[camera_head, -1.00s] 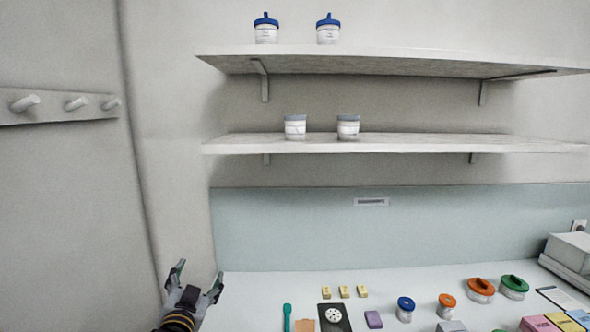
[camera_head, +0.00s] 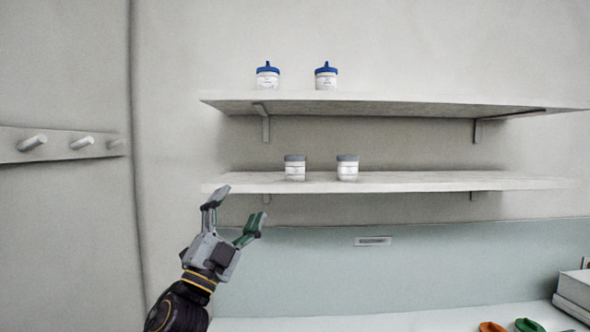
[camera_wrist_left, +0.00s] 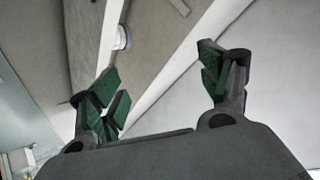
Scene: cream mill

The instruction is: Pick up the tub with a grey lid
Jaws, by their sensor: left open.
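Two white tubs with grey lids stand upright on the lower shelf (camera_head: 440,184), a left one (camera_head: 295,168) and a right one (camera_head: 347,168). My left gripper (camera_head: 237,208) is open and empty, pointing up near the left end of the lower shelf. It is left of and a little lower in the picture than both tubs, apart from them. In the left wrist view its two fingers (camera_wrist_left: 160,78) are spread with nothing between them. A small white round thing (camera_wrist_left: 122,38) shows beyond them, probably a tub. My right gripper is not in view.
Two blue-lidded tubs (camera_head: 268,76) (camera_head: 326,76) stand on the upper shelf (camera_head: 390,104). Shelf brackets (camera_head: 266,125) hang below it. A peg rail (camera_head: 60,145) is on the left wall. The lower shelf is clear right of the tubs. Orange (camera_head: 492,327) and green (camera_head: 528,325) lids show at the bottom right.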

